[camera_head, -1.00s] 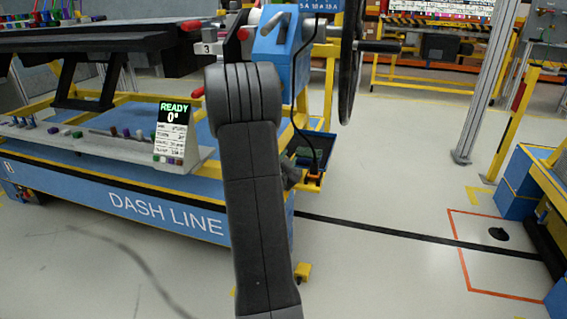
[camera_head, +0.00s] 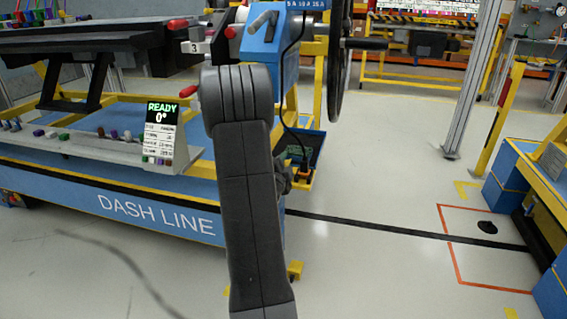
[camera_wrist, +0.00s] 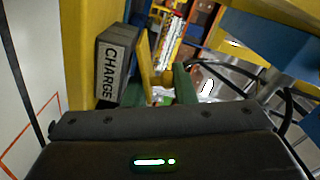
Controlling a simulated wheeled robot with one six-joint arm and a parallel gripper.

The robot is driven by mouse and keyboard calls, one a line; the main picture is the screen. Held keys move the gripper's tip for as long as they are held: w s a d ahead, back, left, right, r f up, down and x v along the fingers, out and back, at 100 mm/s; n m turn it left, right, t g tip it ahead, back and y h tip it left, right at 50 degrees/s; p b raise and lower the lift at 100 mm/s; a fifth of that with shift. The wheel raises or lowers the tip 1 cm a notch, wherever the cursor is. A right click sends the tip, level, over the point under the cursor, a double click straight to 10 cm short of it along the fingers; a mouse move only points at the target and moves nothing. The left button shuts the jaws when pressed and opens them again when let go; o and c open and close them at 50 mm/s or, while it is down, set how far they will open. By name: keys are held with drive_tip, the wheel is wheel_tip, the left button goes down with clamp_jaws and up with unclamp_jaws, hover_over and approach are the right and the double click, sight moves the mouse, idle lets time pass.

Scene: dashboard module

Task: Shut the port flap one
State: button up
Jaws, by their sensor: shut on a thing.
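In the wrist view a grey block (camera_wrist: 117,65) marked CHARGE stands at the left, against a yellow post. A narrow yellow flap-like piece (camera_wrist: 146,62) stands just right of the block, at an angle to it. It looks like the port flap, but no number on it can be read. My gripper (camera_wrist: 160,90) shows two dark green fingers on either side of the yellow piece's lower end and is shut on it. The exact contact is small and partly hidden. In the head view my arm hides the gripper and the flap.
The blue DASH LINE bench (camera_head: 110,200) with a READY 0° sign (camera_head: 160,135) is at the left. A blue unit (camera_head: 270,45) and a dark wheel (camera_head: 340,60) are beyond my arm. Another blue bench (camera_head: 520,195) is at the right. Floor between them is mostly clear.

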drive_tip(key=shift+a+r, duration=0.1)
drive_tip(key=o, duration=0.9)
drive_tip(key=shift+f, duration=0.2)
